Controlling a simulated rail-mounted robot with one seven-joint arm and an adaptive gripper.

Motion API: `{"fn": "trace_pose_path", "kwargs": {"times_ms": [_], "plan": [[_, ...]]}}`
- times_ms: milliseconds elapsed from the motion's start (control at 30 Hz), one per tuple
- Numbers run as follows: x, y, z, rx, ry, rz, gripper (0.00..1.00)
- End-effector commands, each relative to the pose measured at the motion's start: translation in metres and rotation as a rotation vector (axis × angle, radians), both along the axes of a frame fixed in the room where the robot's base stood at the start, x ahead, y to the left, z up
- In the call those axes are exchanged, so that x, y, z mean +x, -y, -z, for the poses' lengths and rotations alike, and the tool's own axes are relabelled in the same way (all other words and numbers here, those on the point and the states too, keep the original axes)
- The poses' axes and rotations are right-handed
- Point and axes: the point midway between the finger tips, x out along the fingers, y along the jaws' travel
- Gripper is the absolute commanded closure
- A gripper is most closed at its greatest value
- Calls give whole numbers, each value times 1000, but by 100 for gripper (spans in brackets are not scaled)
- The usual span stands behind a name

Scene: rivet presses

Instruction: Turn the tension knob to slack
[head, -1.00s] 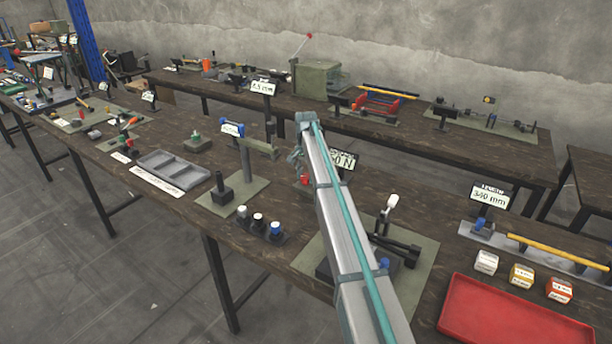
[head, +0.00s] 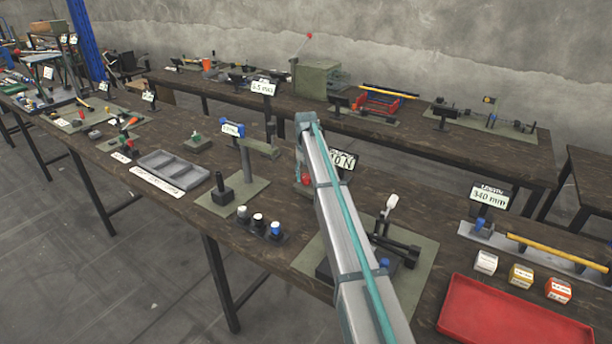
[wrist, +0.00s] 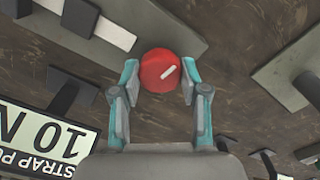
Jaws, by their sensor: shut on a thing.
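A round red knob (wrist: 155,72) with a white pointer line lies between the two teal-and-grey fingers of my gripper (wrist: 160,82) in the wrist view. The fingers are shut on its sides. The pointer line runs toward the upper right of that picture. A small part of the red knob (head: 305,179) shows beside my arm in the head view; my gripper is mostly hidden there. A sign reading "STRAP PU..." and "10 N" (wrist: 40,135) stands beside the knob, upside down in the wrist view; the sign (head: 343,161) is partly covered by my arm in the head view.
A post stand on a green plate (head: 258,188) and several small capped pots (head: 259,222) are left of my arm. A lever fixture (head: 395,245) and a red tray (head: 510,318) are to the right. A grey divided tray (head: 172,170) lies further left.

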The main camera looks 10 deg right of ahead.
Motion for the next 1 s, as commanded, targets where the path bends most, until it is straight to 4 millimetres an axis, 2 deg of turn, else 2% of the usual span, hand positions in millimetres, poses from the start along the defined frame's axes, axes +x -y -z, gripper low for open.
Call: {"fn": "trace_pose_path", "kwargs": {"times_ms": [333, 833, 867, 1000], "plan": [[1, 0, 0, 0, 2, -147, 90], [1, 0, 0, 0, 2, -170, 90], [1, 0, 0, 0, 2, -170, 54], [1, 0, 0, 0, 2, -169, 31]]}}
